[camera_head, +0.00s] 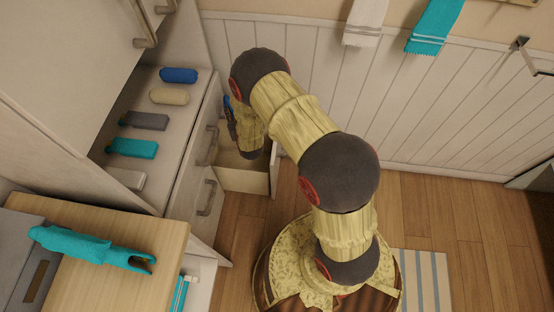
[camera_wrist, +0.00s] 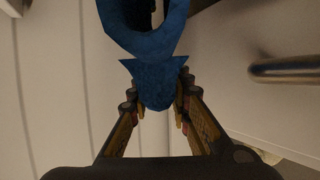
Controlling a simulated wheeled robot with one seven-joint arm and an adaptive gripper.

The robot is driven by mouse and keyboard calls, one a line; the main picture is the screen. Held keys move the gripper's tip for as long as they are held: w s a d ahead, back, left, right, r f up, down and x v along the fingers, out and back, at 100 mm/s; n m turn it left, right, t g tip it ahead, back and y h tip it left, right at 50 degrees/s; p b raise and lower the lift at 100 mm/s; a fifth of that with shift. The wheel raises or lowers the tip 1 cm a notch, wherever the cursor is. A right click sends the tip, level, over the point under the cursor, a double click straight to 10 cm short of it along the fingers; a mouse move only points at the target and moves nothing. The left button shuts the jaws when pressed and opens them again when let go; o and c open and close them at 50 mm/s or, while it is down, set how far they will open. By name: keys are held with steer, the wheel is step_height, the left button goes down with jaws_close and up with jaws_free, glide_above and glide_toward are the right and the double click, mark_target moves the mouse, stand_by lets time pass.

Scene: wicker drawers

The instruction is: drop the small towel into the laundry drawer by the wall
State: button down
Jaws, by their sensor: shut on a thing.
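A small dark blue towel (camera_wrist: 155,80) is pinched between the fingers of my gripper (camera_wrist: 157,98) in the wrist view. Its upper part loops out beyond the fingertips, and a pointed fold sits between them. In the head view only a narrow blue strip of it (camera_head: 228,112) shows beside my wrist; my fingers there are mostly hidden by my arm. An open, pale wooden drawer (camera_head: 241,182) by the white panelled wall stands below my wrist. Part of its inside is hidden by my arm.
White and teal (camera_head: 434,25) towels hang on the wall. A metal handle (camera_wrist: 285,67) shows right of my gripper.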

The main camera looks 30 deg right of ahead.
steer(key=shift+r, duration=0.1)
steer(key=c, duration=1.6)
jaws_free()
steer(key=shift+o, duration=0.2)
steer(key=v, duration=1)
steer(key=shift+s+r, duration=0.2)
steer(key=shift+s, duration=0.15)
steer(key=shift+s+r, duration=0.15)
steer(key=shift+s, duration=0.45)
